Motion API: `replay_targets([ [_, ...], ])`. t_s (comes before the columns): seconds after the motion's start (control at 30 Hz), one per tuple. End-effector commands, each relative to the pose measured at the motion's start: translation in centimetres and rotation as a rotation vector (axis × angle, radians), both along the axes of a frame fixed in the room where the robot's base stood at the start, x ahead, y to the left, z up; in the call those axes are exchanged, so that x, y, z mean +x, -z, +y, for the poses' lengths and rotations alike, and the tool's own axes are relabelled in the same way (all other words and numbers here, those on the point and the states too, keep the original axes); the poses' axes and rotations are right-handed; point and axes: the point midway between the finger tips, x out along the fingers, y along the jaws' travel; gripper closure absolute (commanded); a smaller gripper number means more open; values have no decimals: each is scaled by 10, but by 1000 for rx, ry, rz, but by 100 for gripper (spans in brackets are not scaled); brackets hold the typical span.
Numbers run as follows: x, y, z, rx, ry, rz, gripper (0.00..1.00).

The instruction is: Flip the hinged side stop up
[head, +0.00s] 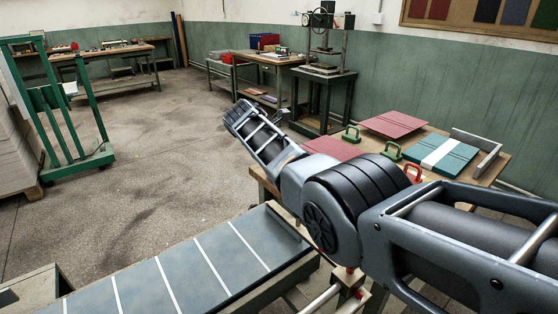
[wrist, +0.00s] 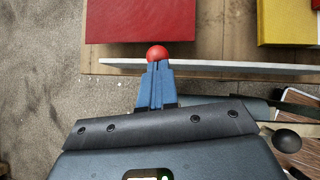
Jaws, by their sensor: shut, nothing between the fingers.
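In the wrist view my gripper (wrist: 156,68) is shut, its blue fingers together and pointing up the picture. A red ball knob (wrist: 157,53) shows right at the fingertips; I cannot tell whether they touch it. A long pale strip (wrist: 230,67), which looks like the hinged side stop, runs across the picture beside the knob, along a wooden surface. Its angle is hard to judge from above. In the head view my arm covers this area, and my gripper and the knob are hidden.
A red block or stack (wrist: 140,20) lies just beyond the strip, and a yellow one (wrist: 285,22) is at the right. In the head view a worktable holds a red board (head: 395,124) and a teal board stack (head: 440,153). A lined grey bed (head: 185,268) is in front. Floor is open at left.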

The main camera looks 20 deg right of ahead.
Motion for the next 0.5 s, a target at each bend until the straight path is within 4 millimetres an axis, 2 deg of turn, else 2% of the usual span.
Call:
replay_targets([
  [0.27,-3,-3,4,-1,1,1,100],
  [0.5,-12,-14,25,-1,2,0,100],
])
